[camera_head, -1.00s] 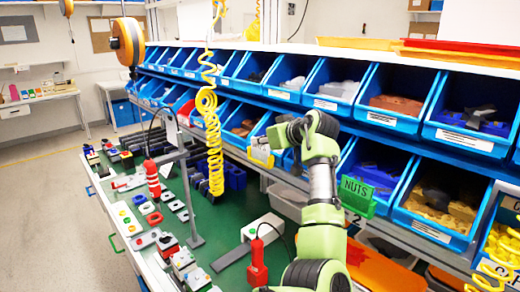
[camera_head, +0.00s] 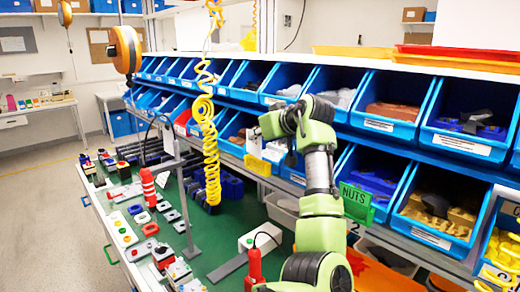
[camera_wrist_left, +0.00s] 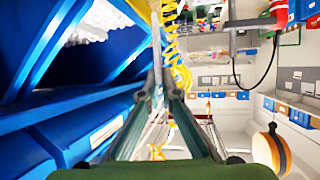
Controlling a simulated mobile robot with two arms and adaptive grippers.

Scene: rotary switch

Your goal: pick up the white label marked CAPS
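A small white plate (camera_head: 254,142), possibly the CAPS label, stands at the front of the bins just left of my left gripper in the head view; its text is unreadable. My left gripper (camera_head: 272,124) is raised in front of the bins, pointing left, and partly hides what lies behind it. In the left wrist view its two dark fingers (camera_wrist_left: 164,90) run forward with their tips close together. I cannot tell whether they are open, and no label shows clearly between them. My right gripper is not in view.
A green NUTS label (camera_head: 356,202) stands at the bins, right of my left forearm. Blue bins (camera_head: 398,110) form two rows behind. A yellow coiled hose (camera_head: 210,150) hangs left of the gripper. The green workbench (camera_head: 217,235) holds several parts and red hand controls.

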